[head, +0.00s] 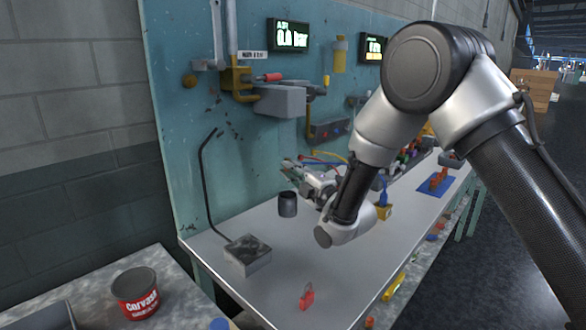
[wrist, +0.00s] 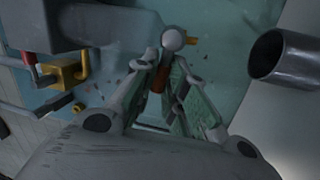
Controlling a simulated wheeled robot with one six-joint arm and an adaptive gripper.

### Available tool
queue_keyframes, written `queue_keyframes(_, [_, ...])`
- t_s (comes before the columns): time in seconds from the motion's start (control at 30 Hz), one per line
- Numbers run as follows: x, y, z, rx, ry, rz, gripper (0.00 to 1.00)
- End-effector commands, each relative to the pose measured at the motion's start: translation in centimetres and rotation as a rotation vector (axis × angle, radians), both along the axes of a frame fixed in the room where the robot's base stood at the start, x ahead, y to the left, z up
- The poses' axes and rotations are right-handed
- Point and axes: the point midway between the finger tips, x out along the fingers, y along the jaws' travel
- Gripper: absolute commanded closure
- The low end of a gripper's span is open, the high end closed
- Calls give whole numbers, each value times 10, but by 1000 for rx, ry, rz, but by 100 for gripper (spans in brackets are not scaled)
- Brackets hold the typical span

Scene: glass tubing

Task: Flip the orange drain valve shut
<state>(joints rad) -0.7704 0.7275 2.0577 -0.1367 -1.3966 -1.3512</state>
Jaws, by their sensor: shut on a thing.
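My gripper (head: 305,178) is in front of the teal panel, low down above the bench, beside a dark cup. In the wrist view its two fingers (wrist: 165,80) close around a small orange piece, which I take to be the handle of the orange drain valve (wrist: 158,80). A pale round knob (wrist: 172,40) with a yellow stub on its right shows just beyond the fingertips. In the head view my gripper and arm hide the valve. How far the handle is turned cannot be told.
The dark cup (head: 287,205) also shows in the wrist view (wrist: 285,58), close right of the fingers. A grey box (head: 280,100) with brass fittings (head: 240,82) hangs above. A bent black rod on a metal block (head: 248,258) and a red clip (head: 306,297) are on the bench.

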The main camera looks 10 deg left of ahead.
Motion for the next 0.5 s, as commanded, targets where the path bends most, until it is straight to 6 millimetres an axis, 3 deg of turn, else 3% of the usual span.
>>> queue_keyframes(0.5, [0,0,-8,-85,-136,1,100])
